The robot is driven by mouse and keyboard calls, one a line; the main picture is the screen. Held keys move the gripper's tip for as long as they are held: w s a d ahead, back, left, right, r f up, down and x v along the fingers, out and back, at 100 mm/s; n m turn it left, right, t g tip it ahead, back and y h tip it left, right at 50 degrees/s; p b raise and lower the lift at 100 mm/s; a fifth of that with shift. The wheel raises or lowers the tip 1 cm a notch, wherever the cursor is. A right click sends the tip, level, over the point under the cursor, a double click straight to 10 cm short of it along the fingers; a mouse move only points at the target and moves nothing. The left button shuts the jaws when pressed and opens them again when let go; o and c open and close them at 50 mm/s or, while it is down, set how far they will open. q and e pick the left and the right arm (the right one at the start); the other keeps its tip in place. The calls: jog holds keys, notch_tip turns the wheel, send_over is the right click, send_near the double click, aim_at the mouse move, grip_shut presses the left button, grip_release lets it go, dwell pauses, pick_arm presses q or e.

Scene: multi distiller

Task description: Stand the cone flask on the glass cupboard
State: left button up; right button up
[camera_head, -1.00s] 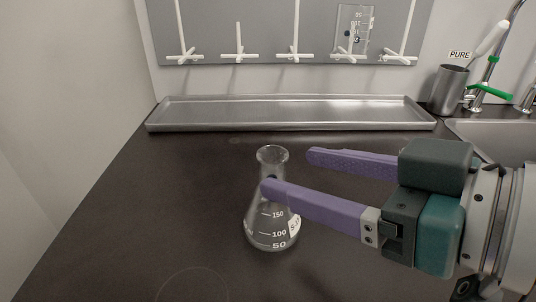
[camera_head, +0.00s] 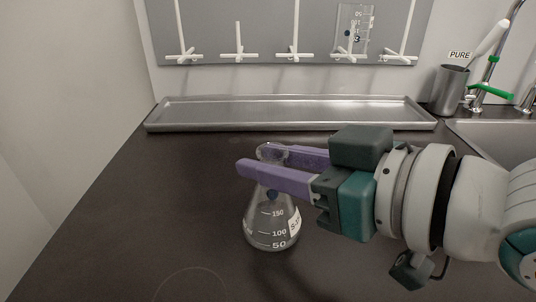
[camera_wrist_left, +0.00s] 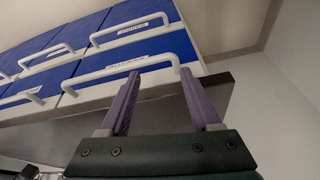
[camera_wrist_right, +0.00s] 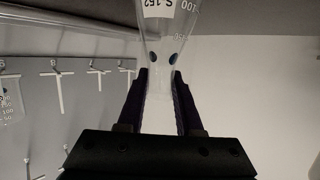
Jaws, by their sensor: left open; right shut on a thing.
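The clear cone flask (camera_head: 270,228) stands upright on the dark worktop in the head view, with white volume marks and a white label. My right gripper (camera_head: 256,161) comes in from the right with its purple fingers on both sides of the flask's neck, shut on it. The right wrist view shows the flask (camera_wrist_right: 165,32) between the fingertips. My left gripper (camera_wrist_left: 158,78) is open and empty in the left wrist view, in front of blue drawers. I cannot make out a glass cupboard in these views.
A long metal tray (camera_head: 290,113) lies at the back of the worktop, under a grey pegboard (camera_head: 265,30) with white pegs and a hanging beaker (camera_head: 355,28). A metal cup (camera_head: 449,90) and a sink (camera_head: 500,138) are at right. Blue drawers (camera_wrist_left: 140,48) have white handles.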

grip_shut()
dwell(0.8)
